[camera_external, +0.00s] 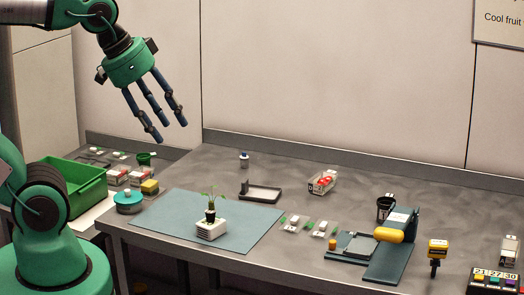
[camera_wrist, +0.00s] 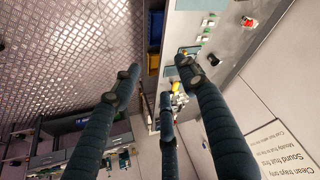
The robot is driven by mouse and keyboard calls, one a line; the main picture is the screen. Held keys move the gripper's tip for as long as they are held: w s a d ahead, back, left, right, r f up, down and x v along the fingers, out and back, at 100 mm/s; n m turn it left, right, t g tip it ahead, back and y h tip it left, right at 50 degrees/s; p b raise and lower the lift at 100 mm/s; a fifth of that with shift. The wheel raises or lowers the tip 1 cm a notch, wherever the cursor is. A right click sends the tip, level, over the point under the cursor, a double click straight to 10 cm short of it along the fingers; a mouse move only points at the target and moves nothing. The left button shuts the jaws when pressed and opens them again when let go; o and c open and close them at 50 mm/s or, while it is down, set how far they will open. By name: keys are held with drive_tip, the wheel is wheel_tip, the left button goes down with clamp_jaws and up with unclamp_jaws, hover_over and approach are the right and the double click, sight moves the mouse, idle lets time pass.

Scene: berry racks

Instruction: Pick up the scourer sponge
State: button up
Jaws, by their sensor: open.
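A small yellow block with a darker side, which looks like the scourer sponge (camera_external: 150,187), lies on the left part of the grey bench in the external view, just right of a teal round device. My gripper (camera_external: 167,130) has three dark fingers, spread open and empty, pointing down high above the bench's left part. It is well above the sponge and apart from everything. In the wrist view, my gripper (camera_wrist: 158,78) shows its open fingers with nothing between them. A small yellow patch shows there by the fingertips, but I cannot tell what it is.
The teal round device (camera_external: 128,203) stands close left of the sponge. A green crate (camera_external: 78,186) is further left. A potted plant (camera_external: 211,207) stands on a white block on the blue-grey mat (camera_external: 257,222). A sealer-like device (camera_external: 395,250) is at right. The air around my gripper is clear.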

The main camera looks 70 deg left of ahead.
idle(0.3)
drive_tip(key=o, duration=0.5)
drive_tip(key=shift+o, duration=0.2)
drive_tip(key=w+a+f+n+g, duration=0.1)
drive_tip(key=w+a+f+n, duration=0.1)
drive_tip(key=w+a+n, duration=0.5)
drive_tip(key=w+a+f+n+g+y+p, duration=0.1)
drive_tip(key=w+a+f+n, duration=0.15)
drive_tip(key=a, duration=0.85)
drive_tip(key=w+a+f+n+g, duration=0.15)
drive_tip(key=w+a+n, duration=0.3)
drive_tip(key=a, duration=0.45)
drive_tip(key=s+a+f+n, duration=0.3)
drive_tip(key=a+f, duration=0.3)
drive_tip(key=a, duration=0.3)
drive_tip(key=s+a+f+n+g+p, duration=0.1)
drive_tip(key=s+a+f+n, duration=0.2)
drive_tip(key=a, duration=0.6)
drive_tip(key=s+a+f+n+g+h, duration=0.1)
drive_tip(key=s+a+f+n, duration=0.2)
drive_tip(key=a+f+n, duration=0.4)
drive_tip(key=a+f, duration=0.2)
drive_tip(key=a, duration=0.1)
